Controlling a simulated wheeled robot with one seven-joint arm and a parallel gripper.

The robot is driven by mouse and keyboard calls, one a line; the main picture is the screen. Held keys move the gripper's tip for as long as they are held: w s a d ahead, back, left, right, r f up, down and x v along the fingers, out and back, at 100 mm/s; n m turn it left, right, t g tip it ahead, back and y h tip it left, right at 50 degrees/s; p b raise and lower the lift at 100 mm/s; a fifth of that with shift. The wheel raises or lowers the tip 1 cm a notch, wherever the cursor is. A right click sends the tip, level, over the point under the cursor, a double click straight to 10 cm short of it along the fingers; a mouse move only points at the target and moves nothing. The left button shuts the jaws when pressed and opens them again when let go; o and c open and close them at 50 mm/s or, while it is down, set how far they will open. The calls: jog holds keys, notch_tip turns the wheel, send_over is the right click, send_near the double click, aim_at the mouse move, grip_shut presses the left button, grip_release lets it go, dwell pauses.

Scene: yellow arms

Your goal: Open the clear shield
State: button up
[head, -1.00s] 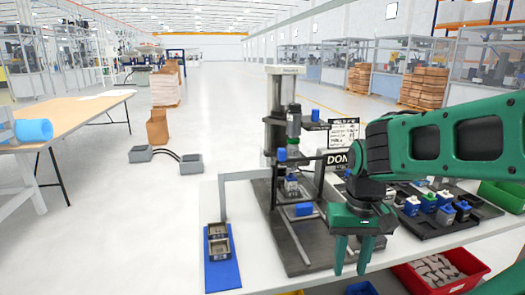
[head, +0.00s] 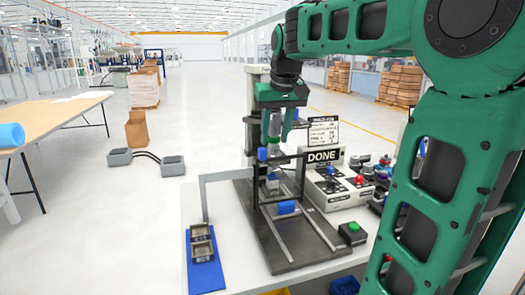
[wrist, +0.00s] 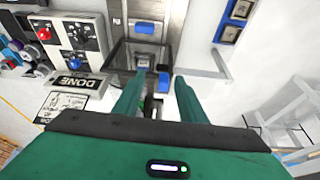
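The clear shield (head: 281,178) is a see-through panel with dark edges at the front of the press (head: 256,120). It also shows in the wrist view (wrist: 122,58), around the press's work area. A small grey part with a blue piece (head: 272,182) is behind it. My gripper (head: 277,124) is high at the press column, above the shield, fingers pointing down. In the wrist view my gripper (wrist: 160,92) has its two green fingers apart with nothing held between them. The shield lies beyond the fingertips; whether they touch it I cannot tell.
A control box (head: 340,190) with coloured knobs and a DONE sign (head: 322,156) stand right of the press. A green button box (head: 352,233) is at the front right. A blue tray (head: 206,272) with grey holders lies left. My arm hides the table's right side.

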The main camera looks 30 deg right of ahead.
aim_at(263, 148)
jog(key=w+r, duration=0.2)
jog(key=w, duration=0.2)
jog(key=x, duration=1)
jog(key=shift+w, duration=0.1)
jog(key=shift+r, duration=0.1)
